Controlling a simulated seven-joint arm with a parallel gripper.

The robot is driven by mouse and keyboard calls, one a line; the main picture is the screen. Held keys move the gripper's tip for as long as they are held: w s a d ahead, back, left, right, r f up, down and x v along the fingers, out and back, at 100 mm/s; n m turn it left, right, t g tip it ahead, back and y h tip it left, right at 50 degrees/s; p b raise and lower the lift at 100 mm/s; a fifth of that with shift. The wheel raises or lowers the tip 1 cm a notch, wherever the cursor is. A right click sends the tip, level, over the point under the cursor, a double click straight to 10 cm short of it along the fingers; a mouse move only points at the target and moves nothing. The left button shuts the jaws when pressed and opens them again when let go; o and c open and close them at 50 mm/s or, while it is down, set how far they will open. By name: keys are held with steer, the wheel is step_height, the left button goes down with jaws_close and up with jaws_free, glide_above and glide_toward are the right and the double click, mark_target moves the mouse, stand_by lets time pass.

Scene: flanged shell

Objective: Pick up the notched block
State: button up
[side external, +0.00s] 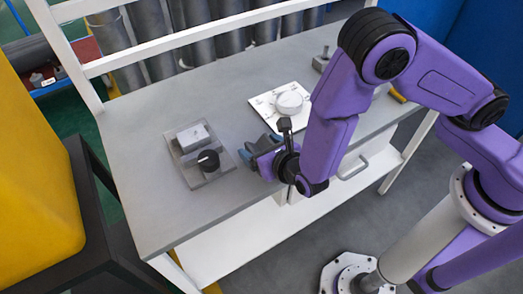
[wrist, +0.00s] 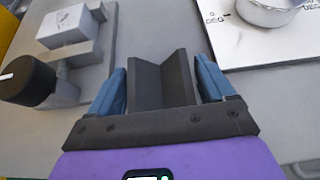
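The notched block is a dark grey piece with a V-shaped notch (wrist: 162,82), between my fingers in the wrist view. My gripper (wrist: 162,78) has blue fingers standing apart, one on each side of the block. The fingertips look very close to its sides, and I cannot tell whether they touch. In the side view my gripper (side external: 262,146) is low over the front edge of the grey table (side external: 140,140). The block is hard to make out there. Its underside is hidden, so I cannot tell whether it rests on the table.
A grey fixture plate (side external: 217,170) with a pale block (side external: 192,136) and a black-topped knob (side external: 208,160) lies to the left. A white marked plate (side external: 262,105) with a round silver dial (side external: 289,103) lies behind my gripper. Bare table lies between these plates.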

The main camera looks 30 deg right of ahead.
jaws_close()
steer(key=shift+r, duration=0.2)
